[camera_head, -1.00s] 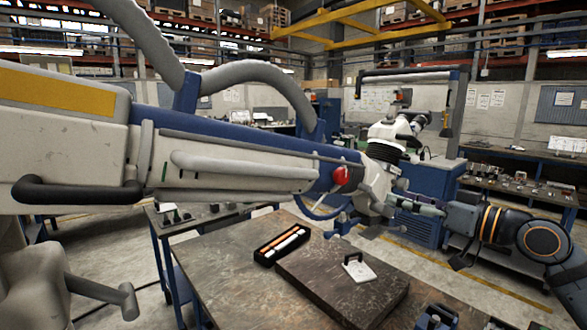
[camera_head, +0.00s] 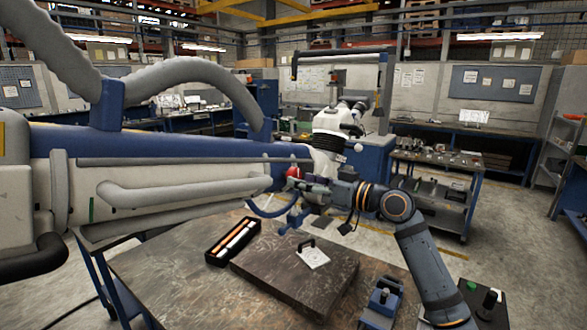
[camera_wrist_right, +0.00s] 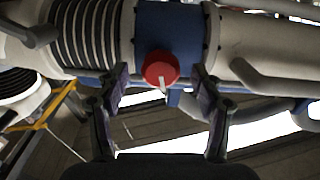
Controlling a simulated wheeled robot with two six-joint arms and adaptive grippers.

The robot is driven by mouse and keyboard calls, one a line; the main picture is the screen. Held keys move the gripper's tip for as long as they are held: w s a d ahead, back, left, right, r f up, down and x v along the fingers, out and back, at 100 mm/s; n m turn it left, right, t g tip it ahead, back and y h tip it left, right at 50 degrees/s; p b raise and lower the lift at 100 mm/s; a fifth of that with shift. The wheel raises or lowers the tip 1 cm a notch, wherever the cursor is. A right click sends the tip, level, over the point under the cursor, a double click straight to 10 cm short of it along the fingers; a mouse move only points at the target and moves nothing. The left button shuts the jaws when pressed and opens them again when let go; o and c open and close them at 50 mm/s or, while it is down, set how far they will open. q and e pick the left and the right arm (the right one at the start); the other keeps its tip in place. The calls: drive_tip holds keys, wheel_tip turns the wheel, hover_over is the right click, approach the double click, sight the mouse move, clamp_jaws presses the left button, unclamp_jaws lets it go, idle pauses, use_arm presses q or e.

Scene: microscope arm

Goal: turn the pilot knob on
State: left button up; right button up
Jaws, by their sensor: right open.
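The pilot knob is a round red knob (camera_head: 293,172) on the side of the blue band of the long grey and blue microscope arm (camera_head: 170,147). In the right wrist view the red knob (camera_wrist_right: 160,68) has a white mark pointing down. My right gripper (camera_wrist_right: 160,86) is open, its two dark fingers on the left and right of the knob, with gaps on both sides. In the head view my right gripper (camera_head: 299,186) is at the knob and covers part of it. My left gripper is not in view.
The white microscope head (camera_head: 335,128) is just behind the gripper. Below is a dark table (camera_head: 165,265) with a stone slab (camera_head: 295,275), a white handled block (camera_head: 312,254) and a black tray (camera_head: 215,256). A blue device (camera_head: 383,298) stands near my right arm.

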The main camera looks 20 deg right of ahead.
drive_tip(key=shift+r+p+x, duration=0.2)
drive_tip(key=shift+p+x, duration=0.3)
drive_tip(key=shift+x, duration=0.65)
drive_tip(key=shift+w+a+f, duration=0.2)
drive_tip(key=shift+w+a, duration=0.2)
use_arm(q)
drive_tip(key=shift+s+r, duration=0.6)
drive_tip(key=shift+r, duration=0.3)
use_arm(e)
drive_tip(key=shift+c, duration=0.3)
